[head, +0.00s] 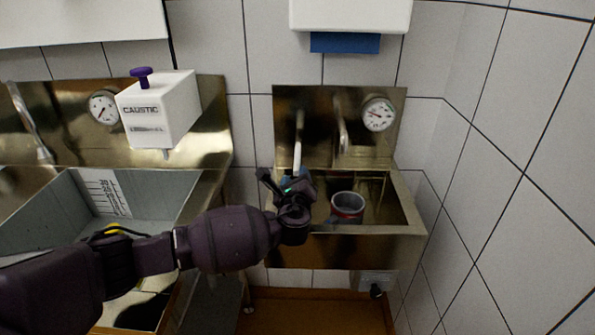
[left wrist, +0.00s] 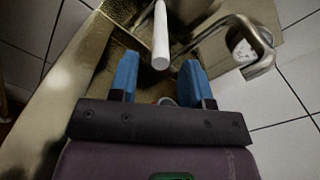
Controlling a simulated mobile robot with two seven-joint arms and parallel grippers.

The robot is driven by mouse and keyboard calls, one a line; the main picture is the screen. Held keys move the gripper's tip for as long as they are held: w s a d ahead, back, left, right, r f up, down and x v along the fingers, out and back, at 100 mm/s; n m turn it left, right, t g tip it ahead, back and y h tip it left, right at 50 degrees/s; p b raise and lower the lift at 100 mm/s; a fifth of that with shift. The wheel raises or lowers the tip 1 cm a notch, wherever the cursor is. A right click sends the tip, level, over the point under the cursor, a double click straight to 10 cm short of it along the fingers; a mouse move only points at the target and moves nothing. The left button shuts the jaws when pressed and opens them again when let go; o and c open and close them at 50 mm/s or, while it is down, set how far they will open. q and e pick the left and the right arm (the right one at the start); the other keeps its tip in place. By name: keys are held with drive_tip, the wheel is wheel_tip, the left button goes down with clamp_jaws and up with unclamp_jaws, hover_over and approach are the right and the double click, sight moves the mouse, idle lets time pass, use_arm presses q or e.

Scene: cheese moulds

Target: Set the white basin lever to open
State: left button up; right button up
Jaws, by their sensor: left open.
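The white lever (head: 298,143) is a slim rod at the back left of the small steel basin (head: 345,245). In the head view it looks roughly upright. My left gripper (head: 288,181) is at the basin's left side, by the lever's lower end. In the left wrist view the white lever (left wrist: 161,38) has its rounded end in the gap between the blue fingertips of my left gripper (left wrist: 159,66). The fingers are apart, with a gap on each side of the rod. My right gripper is not in view.
A red-rimmed grey cup (head: 347,207) is in the basin. A metal spout (head: 342,132) and a dial gauge (head: 379,114) are on the backplate. A towel dispenser (head: 350,14) hangs above. A caustic dispenser (head: 160,109) and larger sink (head: 150,235) are left; a tiled wall (head: 490,190) is right.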

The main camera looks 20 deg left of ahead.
sight(297, 166)
use_arm(q)
drive_tip(key=shift+b+x, duration=0.4)
drive_tip(key=shift+x, duration=1.8)
clamp_jaws()
